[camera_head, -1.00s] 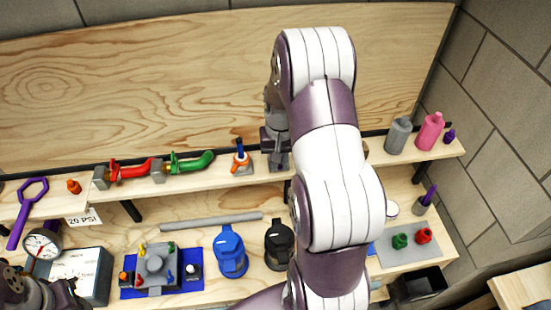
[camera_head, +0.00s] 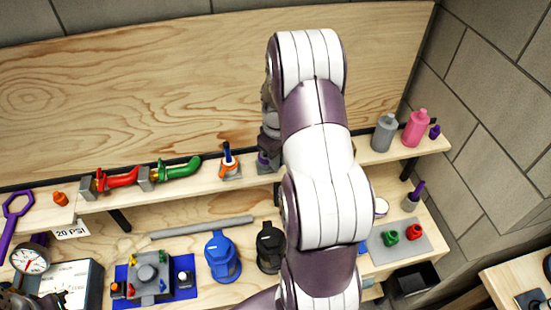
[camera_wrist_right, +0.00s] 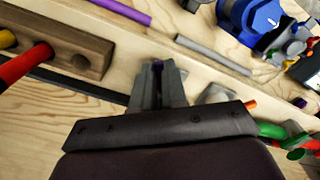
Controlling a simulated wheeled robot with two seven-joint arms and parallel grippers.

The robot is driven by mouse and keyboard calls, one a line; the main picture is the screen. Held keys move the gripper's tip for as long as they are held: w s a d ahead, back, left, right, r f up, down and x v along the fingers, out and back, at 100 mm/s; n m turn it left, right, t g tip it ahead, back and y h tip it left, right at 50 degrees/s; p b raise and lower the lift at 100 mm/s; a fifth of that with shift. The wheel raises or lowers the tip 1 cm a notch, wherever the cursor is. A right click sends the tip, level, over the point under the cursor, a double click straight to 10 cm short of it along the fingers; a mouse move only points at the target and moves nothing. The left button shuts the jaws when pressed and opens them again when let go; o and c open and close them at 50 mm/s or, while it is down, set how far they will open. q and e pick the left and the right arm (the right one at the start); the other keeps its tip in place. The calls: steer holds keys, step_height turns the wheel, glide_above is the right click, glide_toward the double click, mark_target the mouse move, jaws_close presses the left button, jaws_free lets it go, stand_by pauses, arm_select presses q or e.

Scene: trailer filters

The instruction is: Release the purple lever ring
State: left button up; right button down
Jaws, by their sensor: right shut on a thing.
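My right gripper (camera_wrist_right: 158,86) reaches over the upper shelf, its two grey fingers close together. A small purple piece (camera_wrist_right: 157,68) shows between the fingertips in the right wrist view, and the gripper is shut on it. I take it as the purple lever ring, but its full shape is hidden by the fingers. In the head view my right gripper (camera_head: 267,158) is mostly hidden behind my own arm. Part of my left gripper (camera_head: 22,299) shows at the bottom left corner; its fingers cannot be made out.
The upper shelf holds red (camera_head: 119,178) and green (camera_head: 182,169) handled valves, an orange and blue piece (camera_head: 229,163), and grey (camera_head: 384,133) and pink (camera_head: 416,128) bottles. A purple hexagonal wrench (camera_head: 16,206) lies left. Blue (camera_head: 222,256) and black (camera_head: 269,246) objects stand below.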

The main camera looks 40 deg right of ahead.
stand_by(0.5)
steer(key=c, duration=1.3)
jaws_free()
steer(key=shift+c, duration=0.2)
steer(key=shift+o, duration=0.9)
steer(key=shift+s, duration=0.1)
steer(key=shift+s+r, duration=0.1)
